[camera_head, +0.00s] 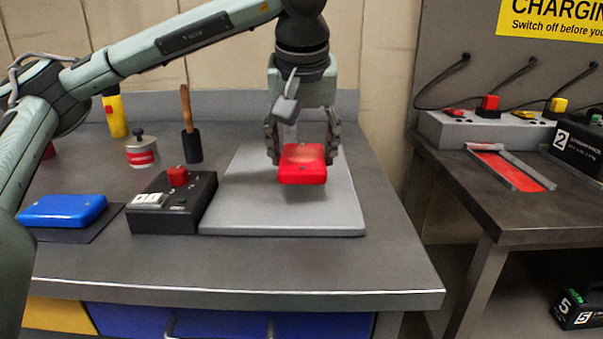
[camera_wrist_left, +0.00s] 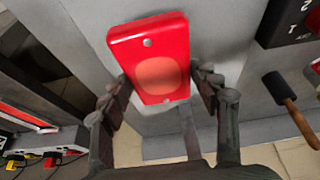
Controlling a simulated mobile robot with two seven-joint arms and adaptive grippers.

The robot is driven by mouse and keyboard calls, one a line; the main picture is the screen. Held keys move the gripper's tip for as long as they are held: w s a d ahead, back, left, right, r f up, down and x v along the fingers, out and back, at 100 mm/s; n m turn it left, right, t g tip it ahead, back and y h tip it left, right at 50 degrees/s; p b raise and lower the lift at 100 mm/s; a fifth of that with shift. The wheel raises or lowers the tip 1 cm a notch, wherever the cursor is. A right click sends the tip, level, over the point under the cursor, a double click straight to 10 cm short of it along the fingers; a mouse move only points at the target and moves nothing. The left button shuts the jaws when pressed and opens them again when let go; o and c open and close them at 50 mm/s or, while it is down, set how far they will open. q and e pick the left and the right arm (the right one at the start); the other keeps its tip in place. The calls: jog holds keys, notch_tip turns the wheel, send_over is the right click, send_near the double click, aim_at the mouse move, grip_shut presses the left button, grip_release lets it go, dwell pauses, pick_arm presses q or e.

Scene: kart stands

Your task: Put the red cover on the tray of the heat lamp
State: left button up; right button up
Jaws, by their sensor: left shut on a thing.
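The red cover (camera_head: 302,172) is a small rounded block with a warm, paler patch on its top. My left gripper (camera_head: 302,150) is shut on it from above, one finger at each side. In the left wrist view, the red cover (camera_wrist_left: 150,62) sits between the finger pads. It appears to hang a little above the flat grey tray (camera_head: 335,215), over its middle, with a soft shadow below. The lamp itself does not show clearly. My right gripper is out of view.
A black control box (camera_head: 170,205) with a red knob stands against the tray's left side. A blue cover (camera_head: 62,210) lies on a dark mat farther left. A can (camera_head: 141,151) and a black-headed mallet (camera_head: 191,140) stand behind. The bench right of the tray is clear.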

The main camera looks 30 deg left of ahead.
pick_arm(q)
jog(key=shift+f, duration=2)
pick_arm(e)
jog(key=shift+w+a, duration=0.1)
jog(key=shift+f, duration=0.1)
pick_arm(q)
jog(key=shift+f, duration=0.1)
jog(key=o, duration=1.3)
jog(key=shift+c, duration=0.2)
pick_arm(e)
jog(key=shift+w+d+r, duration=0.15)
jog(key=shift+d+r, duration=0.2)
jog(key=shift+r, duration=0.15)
